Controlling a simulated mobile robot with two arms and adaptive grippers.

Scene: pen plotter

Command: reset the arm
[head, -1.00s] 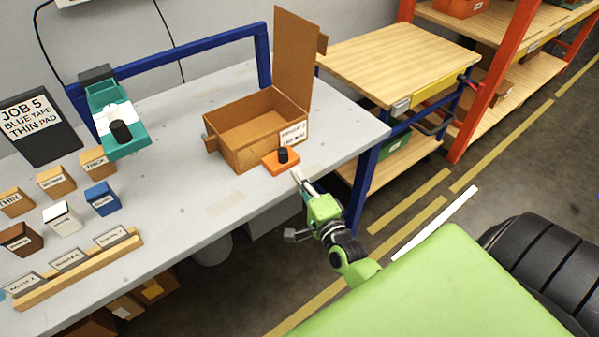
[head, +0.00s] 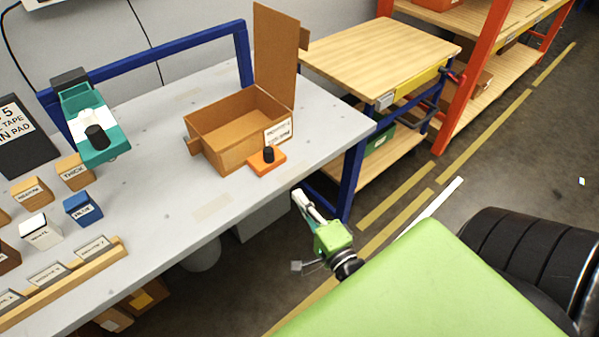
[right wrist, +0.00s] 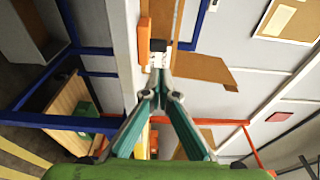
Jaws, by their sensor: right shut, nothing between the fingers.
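My right gripper (head: 298,194) is shut and empty. In the head view it hangs in the air just off the front edge of the grey table, apart from everything, with my green arm behind it. In the right wrist view its fingertips (right wrist: 160,75) meet in the middle. An orange base with a black knob (head: 266,161) sits on the table against the front of an open cardboard box (head: 222,150). The orange base also shows in the right wrist view (right wrist: 144,42). My left gripper is in neither view.
The grey table (head: 170,200) holds a teal device with a black knob (head: 98,138), several small labelled blocks, a wooden rail of cards (head: 70,280) and a dark sign (head: 20,135). A wooden workbench (head: 380,55) and orange shelving (head: 470,70) stand behind.

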